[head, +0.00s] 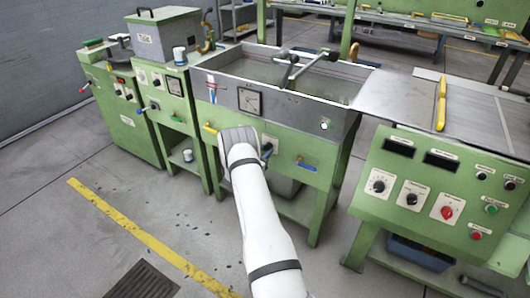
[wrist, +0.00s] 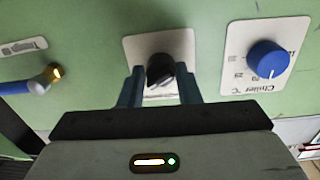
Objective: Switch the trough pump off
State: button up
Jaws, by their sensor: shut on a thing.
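A black rotary knob (wrist: 160,68) sits on a pale square plate (wrist: 160,45) on the green panel. My gripper (wrist: 158,84) is at this knob, with one blue-grey finger on each side of it, shut on it. The wrist view is upside down, as its labels show. A label near the knob's left reads something like "Trough"; the knob's setting is hard to read. In the head view, my white arm reaches to the front of the green trough unit (head: 321,118), and my wrist hides most of the knob.
A blue chiller knob (wrist: 267,59) is close on the right in the wrist view, and a lever with a blue-white handle (wrist: 38,86) is on the left. A gauge (head: 249,101) and a yellow handle (head: 210,129) are on the trough front. A control console (head: 430,190) stands at right.

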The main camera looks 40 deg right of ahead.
jog(key=shift+n+b, duration=0.3)
jog(key=shift+b, duration=0.05)
jog(key=n+b, duration=0.4)
jog(key=n, duration=0.7)
jog(key=shift+r+b, duration=0.1)
jog(key=shift+b, duration=0.25)
jog(key=shift+n+t, duration=0.4)
jog(key=o, duration=1)
jog(key=shift+c, duration=0.2)
